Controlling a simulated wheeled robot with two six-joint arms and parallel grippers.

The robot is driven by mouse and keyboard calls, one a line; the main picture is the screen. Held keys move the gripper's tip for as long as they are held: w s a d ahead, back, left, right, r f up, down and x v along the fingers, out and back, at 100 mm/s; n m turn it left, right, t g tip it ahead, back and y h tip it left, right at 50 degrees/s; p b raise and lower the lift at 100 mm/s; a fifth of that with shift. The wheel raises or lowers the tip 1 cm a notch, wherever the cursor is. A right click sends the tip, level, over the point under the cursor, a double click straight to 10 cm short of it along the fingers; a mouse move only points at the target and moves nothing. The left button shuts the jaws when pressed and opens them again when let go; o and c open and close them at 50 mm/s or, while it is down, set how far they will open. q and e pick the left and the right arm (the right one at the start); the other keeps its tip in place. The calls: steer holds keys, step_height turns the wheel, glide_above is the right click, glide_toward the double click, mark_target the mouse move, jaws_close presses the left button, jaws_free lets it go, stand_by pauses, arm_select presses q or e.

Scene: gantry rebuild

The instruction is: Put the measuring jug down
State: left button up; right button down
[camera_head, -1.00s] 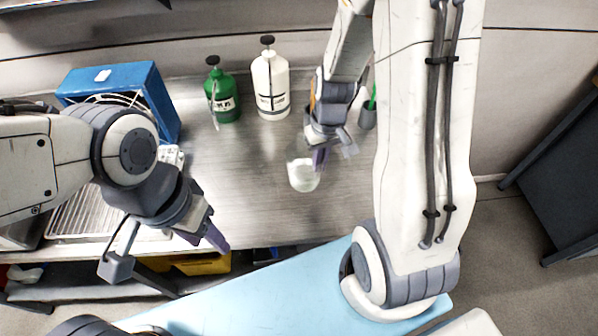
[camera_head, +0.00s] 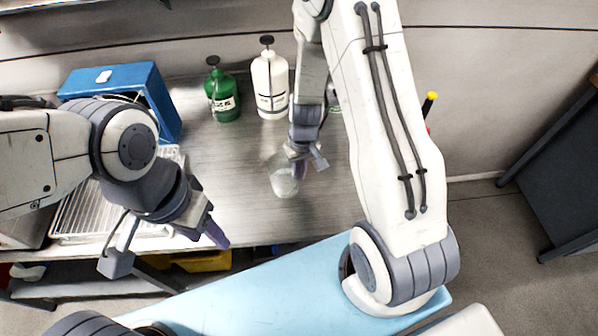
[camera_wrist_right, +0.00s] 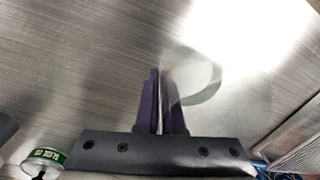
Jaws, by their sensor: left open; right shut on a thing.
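The clear measuring jug (camera_head: 284,184) is over the steel counter in the head view. My right gripper (camera_head: 299,170) is shut on its handle side, to the right of its body. In the right wrist view the transparent jug (camera_wrist_right: 222,92) is faint, with its curved handle by the closed fingers (camera_wrist_right: 162,88). I cannot tell whether its base touches the counter. My left gripper (camera_head: 214,234) is open and empty near the counter's front edge.
A green pump bottle (camera_head: 223,98) and a white pump bottle (camera_head: 270,88) stand at the back. The counter (camera_head: 215,165) is bare between the rack and jug.

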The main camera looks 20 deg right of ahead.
steer(key=shift+f, duration=0.15)
steer(key=c, duration=1)
jaws_free()
steer(key=shift+c, duration=0.2)
